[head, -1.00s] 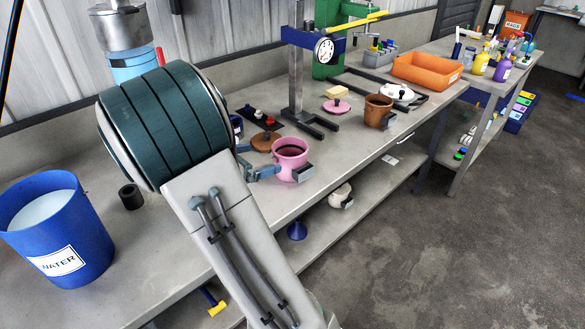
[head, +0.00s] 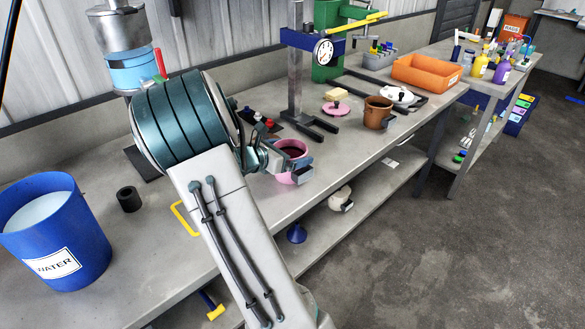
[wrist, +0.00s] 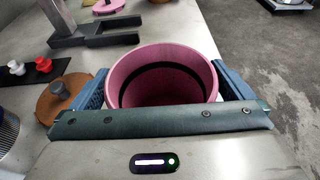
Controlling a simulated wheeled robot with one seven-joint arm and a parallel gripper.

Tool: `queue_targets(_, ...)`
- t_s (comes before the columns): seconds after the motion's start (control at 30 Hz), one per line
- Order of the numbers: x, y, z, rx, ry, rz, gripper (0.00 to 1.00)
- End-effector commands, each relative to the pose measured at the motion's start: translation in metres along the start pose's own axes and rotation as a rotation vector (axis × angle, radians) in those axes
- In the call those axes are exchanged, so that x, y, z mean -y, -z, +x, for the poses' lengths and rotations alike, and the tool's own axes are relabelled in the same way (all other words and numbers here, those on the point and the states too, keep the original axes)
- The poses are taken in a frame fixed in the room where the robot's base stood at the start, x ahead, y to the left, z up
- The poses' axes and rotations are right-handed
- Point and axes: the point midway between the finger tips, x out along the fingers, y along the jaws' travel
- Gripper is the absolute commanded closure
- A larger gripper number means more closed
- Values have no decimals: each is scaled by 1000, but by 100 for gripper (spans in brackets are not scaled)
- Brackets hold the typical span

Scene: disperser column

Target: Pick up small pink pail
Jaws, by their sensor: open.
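The small pink pail (head: 291,148) stands on the bench, partly hidden by my gripper in the head view. In the wrist view the pail (wrist: 166,58) shows its round open mouth and a dark band inside. My gripper (head: 295,168) is at the pail. In the wrist view my gripper (wrist: 162,88) has one blue finger on each side of the pail, with its palm bar in front of the near rim. The jaws are open; whether either finger touches the pail wall I cannot tell.
A brown lid (wrist: 63,100) lies close left of the pail in the wrist view. A black press stand (head: 299,120) and a brown pail (head: 377,112) are farther along the bench. A blue water bucket (head: 55,235) stands at the left. The bench's front edge is near the pail.

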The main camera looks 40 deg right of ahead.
Motion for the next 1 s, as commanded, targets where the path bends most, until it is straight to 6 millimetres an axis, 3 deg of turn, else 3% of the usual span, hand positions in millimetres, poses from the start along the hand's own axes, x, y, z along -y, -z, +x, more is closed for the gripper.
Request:
queue_targets(0.13, 0, 0, 0, 0, 0, 0, 0)
queue_targets(0.17, 0, 0, 0, 0, 0, 0, 6)
queue_targets(0.3, 0, 0, 0, 0, 0, 0, 44)
queue_targets(0.73, 0, -5, -2, 0, 0, 1, 45)
queue_targets(0.87, 0, -18, -6, -1, 0, 5, 45)
queue_targets(1.0, 2, -46, -13, 0, 0, 6, 45)
